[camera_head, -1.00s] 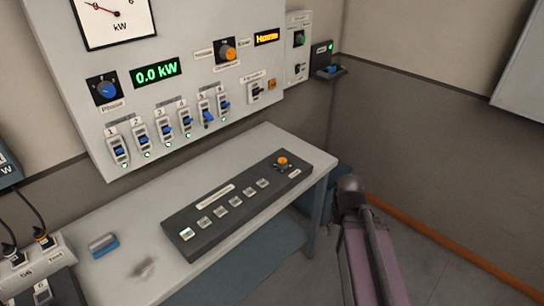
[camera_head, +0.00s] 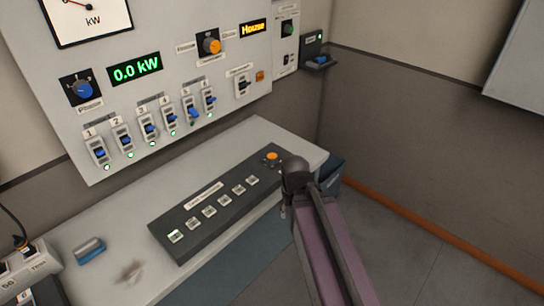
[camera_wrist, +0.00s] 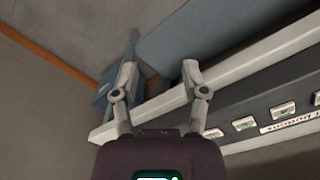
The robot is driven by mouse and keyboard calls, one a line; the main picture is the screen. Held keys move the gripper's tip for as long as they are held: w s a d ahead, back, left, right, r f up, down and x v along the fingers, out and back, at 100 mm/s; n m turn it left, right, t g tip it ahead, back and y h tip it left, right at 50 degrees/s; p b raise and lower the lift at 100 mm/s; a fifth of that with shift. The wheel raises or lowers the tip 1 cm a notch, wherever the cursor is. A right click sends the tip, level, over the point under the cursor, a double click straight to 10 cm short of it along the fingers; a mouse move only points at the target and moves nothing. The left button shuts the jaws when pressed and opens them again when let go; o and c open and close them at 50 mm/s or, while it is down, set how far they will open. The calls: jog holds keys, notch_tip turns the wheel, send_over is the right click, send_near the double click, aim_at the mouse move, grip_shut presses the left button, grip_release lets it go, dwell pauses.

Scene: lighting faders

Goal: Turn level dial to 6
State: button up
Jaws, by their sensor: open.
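A black console (camera_head: 222,208) lies on the light desk, with a row of several square buttons and an orange dial (camera_head: 271,156) at its far right end. The dial's scale and label are too small to read, so I cannot tell its setting or whether it is the level dial. My gripper (camera_wrist: 159,72) is open and empty in the wrist view, its two fingers apart over the desk's edge. In the head view my arm's end is just right of the orange dial, and the fingers are mostly hidden. The wrist view shows several console buttons (camera_wrist: 245,124) but no dial.
The wall panel (camera_head: 205,125) carries a blue dial (camera_head: 83,90), another orange dial (camera_head: 211,45), several blue faders and a green "0.0 kW" display (camera_head: 135,68). A blue block (camera_head: 90,250) lies on the desk (camera_head: 115,215). Open floor is at the right.

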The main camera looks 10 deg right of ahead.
jog(key=o, duration=0.4)
jog(key=shift+a, duration=0.15)
jog(key=shift+o, duration=0.6)
jog(key=shift+w+r, duration=0.1)
jog(key=shift+w, duration=0.05)
notch_tip(320, 180, up, 12)
jog(key=n+p, duration=1.2)
jog(key=n, duration=1.3)
send_over(272, 156)
notch_tip(272, 156, down, 14)
jog(key=b, duration=1.3)
jog(key=shift+r, duration=0.15)
jog(key=c, duration=1.2)
